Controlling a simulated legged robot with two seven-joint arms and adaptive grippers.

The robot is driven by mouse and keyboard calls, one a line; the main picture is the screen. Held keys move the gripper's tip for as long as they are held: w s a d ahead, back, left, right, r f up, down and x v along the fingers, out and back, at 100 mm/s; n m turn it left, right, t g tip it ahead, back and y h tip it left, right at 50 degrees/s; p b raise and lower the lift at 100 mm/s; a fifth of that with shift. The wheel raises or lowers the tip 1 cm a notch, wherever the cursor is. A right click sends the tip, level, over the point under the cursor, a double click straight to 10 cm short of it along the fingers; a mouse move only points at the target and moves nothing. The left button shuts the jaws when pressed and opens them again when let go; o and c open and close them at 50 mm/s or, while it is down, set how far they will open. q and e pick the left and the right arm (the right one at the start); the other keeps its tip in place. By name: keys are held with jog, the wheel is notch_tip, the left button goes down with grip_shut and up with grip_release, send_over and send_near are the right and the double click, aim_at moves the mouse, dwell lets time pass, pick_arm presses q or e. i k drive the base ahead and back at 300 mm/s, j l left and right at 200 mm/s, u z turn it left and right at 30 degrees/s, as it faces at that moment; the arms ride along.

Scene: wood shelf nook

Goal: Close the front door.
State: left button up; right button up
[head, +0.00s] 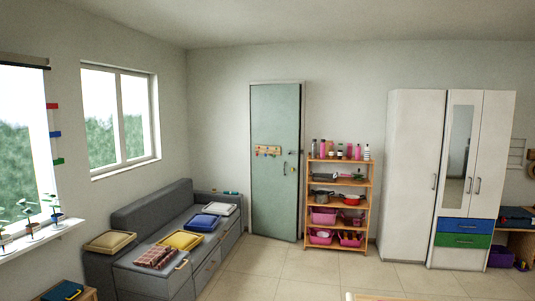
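The front door (275,185) is a pale green panel in the far wall, in the middle left of the head view. A handle (285,168) and a lock (292,170) sit near its right edge, and a small rack with hooks (268,150) is fixed across it. The door's bottom edge slopes down to the right, so it looks slightly ajar with its right edge toward the room, but the gap is too small to be sure. Neither of my grippers is in view.
A wooden shelf (313,222) with bottles, pans and pink bins stands close to the door's right. A grey sofa (150,213) runs along the left wall. A white wardrobe (408,170) stands right. Tiled floor (265,262) before the door is clear.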

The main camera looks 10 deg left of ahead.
aim_at(275, 109)
jog(key=i+j+u, duration=0.35)
jog(key=i+j, duration=0.55)
jog(key=i+z, duration=0.1)
jog(key=i, duration=0.45)
jog(key=i+j+z, duration=0.1)
jog(key=i, duration=0.5)
jog(key=i+j, duration=0.2)
jog(key=i, duration=0.35)
jog(key=i+j+z, duration=0.15)
jog(key=i, duration=2.65)
jog(key=l+z, duration=0.05)
jog(key=l, duration=0.05)
